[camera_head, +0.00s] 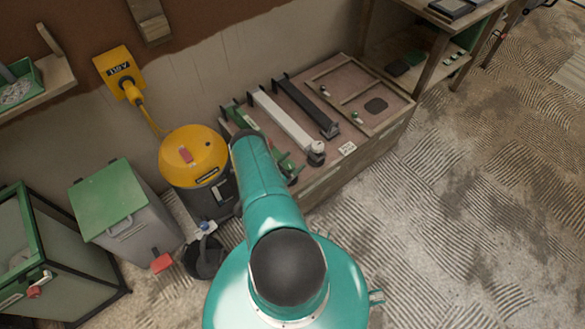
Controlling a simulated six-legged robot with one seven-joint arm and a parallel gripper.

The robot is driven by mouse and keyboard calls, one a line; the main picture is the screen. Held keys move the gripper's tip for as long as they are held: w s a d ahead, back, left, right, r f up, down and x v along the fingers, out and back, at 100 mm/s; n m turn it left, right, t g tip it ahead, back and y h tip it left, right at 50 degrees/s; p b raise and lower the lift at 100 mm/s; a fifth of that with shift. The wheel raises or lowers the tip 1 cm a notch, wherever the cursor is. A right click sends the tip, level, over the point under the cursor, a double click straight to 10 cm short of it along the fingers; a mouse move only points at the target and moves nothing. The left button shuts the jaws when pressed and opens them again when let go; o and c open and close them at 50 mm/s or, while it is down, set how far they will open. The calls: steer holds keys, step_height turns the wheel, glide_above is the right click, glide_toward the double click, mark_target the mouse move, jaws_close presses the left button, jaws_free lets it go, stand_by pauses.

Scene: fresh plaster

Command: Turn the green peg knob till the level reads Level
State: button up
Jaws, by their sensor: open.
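A low wooden bench (337,178) stands against the wall, with a green bar (240,117), a white bar (281,119) and a dark bar (305,105) lying side by side on it. The green bar is partly hidden by my arm; green parts (287,165) show at its near end. Small green pegs (323,90) and (355,116) stand on the framed board at the bench's right. I cannot tell which green part is the peg knob. A small white label (347,149) is on the bench; its text is too small to read. I cannot make out a level reading. My gripper is not visible.
A yellow-topped drum (194,158) stands left of my arm, with a yellow wall box (119,72) above. Ridged floor (480,210) at right is clear.

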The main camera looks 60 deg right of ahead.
step_height(320, 180, up, 2)
steer(key=shift+r, duration=0.2)
steer(key=s+a+r, duration=0.6)
steer(key=a+r, duration=0.4)
steer(key=a, duration=0.2)
steer(key=shift+a, duration=0.3)
steer(key=shift+r, duration=0.1)
